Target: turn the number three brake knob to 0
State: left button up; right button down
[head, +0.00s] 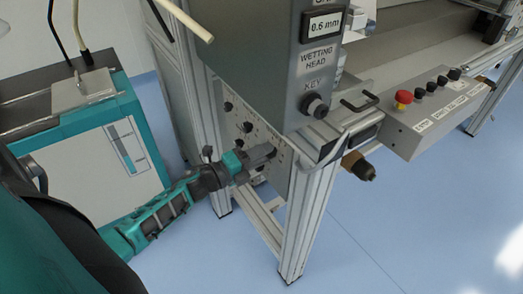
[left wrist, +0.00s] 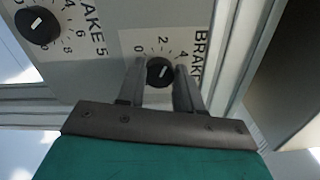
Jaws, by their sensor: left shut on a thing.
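My left gripper (head: 268,153) reaches the side panel (head: 244,122) of the machine, which carries several black knobs. In the left wrist view the left gripper (left wrist: 160,88) has its two fingers on either side of a black brake knob (left wrist: 159,71) and is shut on it. The scale marks 0, 2 and 4 show around this knob. Its "BRAKE" label (left wrist: 199,58) is partly cut off, so its number cannot be read. The knob's short white mark is visible, but its exact setting is hard to tell. My right gripper is not in view.
Another knob (left wrist: 38,25), labelled BRAKE 5, sits beside the held one. A control box (head: 425,120) with a red button (head: 403,97) and a brown-and-black fitting (head: 358,165) stick out to the right. A teal and white cabinet (head: 100,150) stands left. Blue floor is open below.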

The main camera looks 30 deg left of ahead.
pick_arm(q)
jog(key=shift+d+f+n+p, duration=0.15)
jog(key=shift+n+p, duration=0.95)
jog(key=shift+n, duration=2.5)
jog(key=shift+a+f+n+p, duration=0.1)
jog(key=shift+n+p, duration=0.95)
jog(key=shift+n, duration=2.55)
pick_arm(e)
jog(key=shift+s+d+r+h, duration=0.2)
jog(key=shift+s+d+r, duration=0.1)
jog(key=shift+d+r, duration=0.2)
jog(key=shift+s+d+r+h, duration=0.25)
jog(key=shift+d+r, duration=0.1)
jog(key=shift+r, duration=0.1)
pick_arm(q)
jog(key=o, duration=1)
jog(key=shift+o, duration=0.2)
jog(key=shift+s, duration=0.1)
jog(key=v, duration=1.3)
jog(key=shift+p, duration=0.45)
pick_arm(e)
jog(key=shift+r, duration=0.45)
